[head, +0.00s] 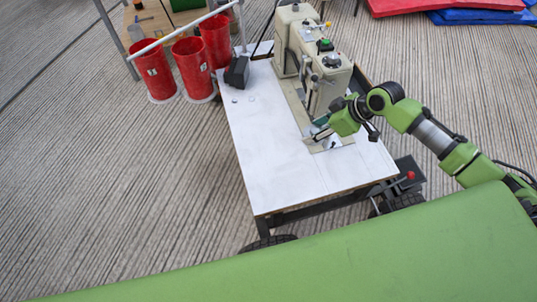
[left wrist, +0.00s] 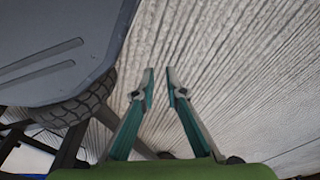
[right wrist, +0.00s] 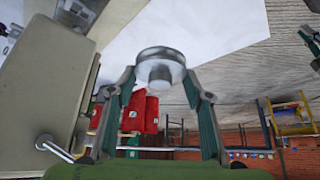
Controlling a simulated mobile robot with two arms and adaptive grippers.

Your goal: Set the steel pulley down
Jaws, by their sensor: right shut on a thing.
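The steel pulley (right wrist: 161,64), a short shiny cylinder with a wider flanged disc, sits between the fingertips of my right gripper (right wrist: 160,84) in the right wrist view. That gripper is shut on it. In the head view my right gripper (head: 318,134) is low over the white tabletop (head: 285,165), beside the front of the beige machine. The pulley is too small to make out there, and I cannot tell whether it touches the table. My left gripper (left wrist: 160,88) is empty, its fingertips a little apart, above the striped floor in the left wrist view.
The beige sewing-type machine (head: 324,82) stands at the table's right back. A black box (head: 237,72) and two small pieces lie on the left side. Red buckets (head: 192,68) stand beyond the left edge. The front and middle of the tabletop are clear.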

